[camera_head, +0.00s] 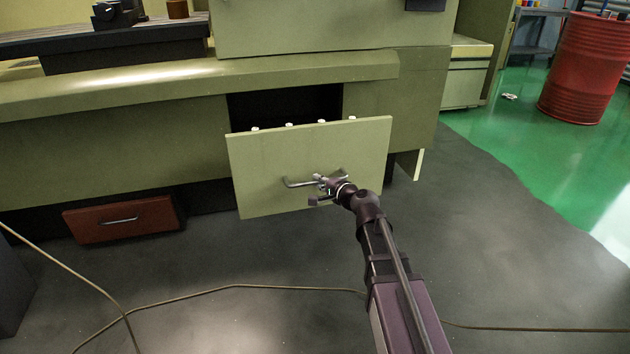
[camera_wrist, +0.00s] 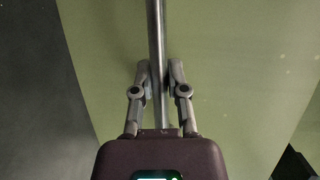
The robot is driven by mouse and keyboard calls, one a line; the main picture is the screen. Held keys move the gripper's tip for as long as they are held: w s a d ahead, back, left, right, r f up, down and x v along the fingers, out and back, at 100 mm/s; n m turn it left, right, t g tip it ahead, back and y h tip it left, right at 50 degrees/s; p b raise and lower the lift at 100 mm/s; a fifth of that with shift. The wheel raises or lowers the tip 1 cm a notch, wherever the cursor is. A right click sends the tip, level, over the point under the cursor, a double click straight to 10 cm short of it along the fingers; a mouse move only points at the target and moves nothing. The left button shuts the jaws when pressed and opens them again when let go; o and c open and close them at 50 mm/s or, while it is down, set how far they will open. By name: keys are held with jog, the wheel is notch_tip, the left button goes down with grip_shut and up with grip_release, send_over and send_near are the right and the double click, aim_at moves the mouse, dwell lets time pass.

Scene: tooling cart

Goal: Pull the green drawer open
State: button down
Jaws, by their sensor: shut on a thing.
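The green drawer (camera_head: 262,165) is a pale green front panel in the middle of the head view. It stands out from the dark opening (camera_head: 285,104) behind it, with several small white knobs along its top edge. A grey bar handle (camera_head: 296,184) runs across the panel. My gripper (camera_head: 322,184) is at the handle, its fingers closed around the bar. In the wrist view the bar (camera_wrist: 156,50) passes between the two fingertips of my gripper (camera_wrist: 158,78), with the green panel (camera_wrist: 230,50) behind. How far the drawer sticks out is hard to tell.
A red-brown drawer (camera_head: 120,222) with its own handle sits low on the left. Cables (camera_head: 230,288) lie across the dark floor in front. A red barrel (camera_head: 586,70) stands far right on green floor. The floor to the right of my arm is mostly clear.

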jog(key=c, duration=0.6)
grip_release()
jog(key=shift+c, duration=0.2)
